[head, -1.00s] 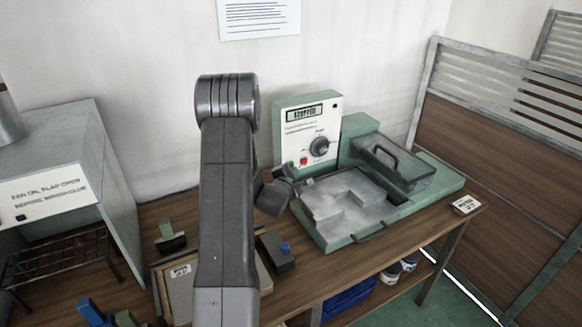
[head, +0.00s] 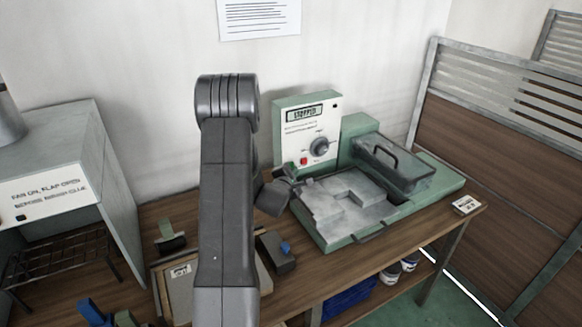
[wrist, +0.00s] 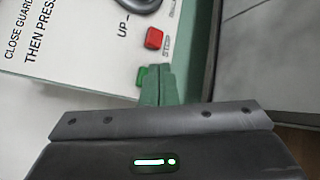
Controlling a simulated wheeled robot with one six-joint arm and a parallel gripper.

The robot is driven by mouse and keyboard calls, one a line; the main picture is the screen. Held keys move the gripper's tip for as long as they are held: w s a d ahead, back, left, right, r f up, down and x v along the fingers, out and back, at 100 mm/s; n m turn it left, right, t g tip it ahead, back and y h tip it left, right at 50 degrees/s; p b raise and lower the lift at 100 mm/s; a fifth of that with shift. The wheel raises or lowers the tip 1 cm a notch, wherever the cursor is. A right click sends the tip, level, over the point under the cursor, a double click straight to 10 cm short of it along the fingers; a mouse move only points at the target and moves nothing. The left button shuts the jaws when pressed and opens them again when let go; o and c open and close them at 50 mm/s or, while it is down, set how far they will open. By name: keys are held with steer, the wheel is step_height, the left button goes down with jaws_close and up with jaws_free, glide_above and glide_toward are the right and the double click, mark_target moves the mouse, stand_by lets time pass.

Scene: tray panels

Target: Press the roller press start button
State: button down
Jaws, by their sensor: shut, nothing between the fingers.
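The roller press control panel (head: 308,128) stands upright at the back of the bench, its display reading STOPPED. The green button (wrist: 141,77) is at the panel's lower edge in the wrist view, partly covered by my fingers; in the head view it is hidden behind my gripper. The red stop button (wrist: 154,38) is just above it and also shows in the head view (head: 304,161). My gripper (wrist: 156,68) is shut and empty, its tips right beside the green button. I cannot tell whether they touch it. It also shows in the head view (head: 289,170).
A dark dial (head: 320,147) sits on the panel. The press bed (head: 335,200) lies in front, with a clear guard (head: 400,172) with a handle at its right. A small dark box with a blue knob (head: 279,254) lies on the bench below my arm.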

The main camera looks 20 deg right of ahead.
steer(key=shift+w, duration=0.1)
steer(key=shift+w, duration=0.3)
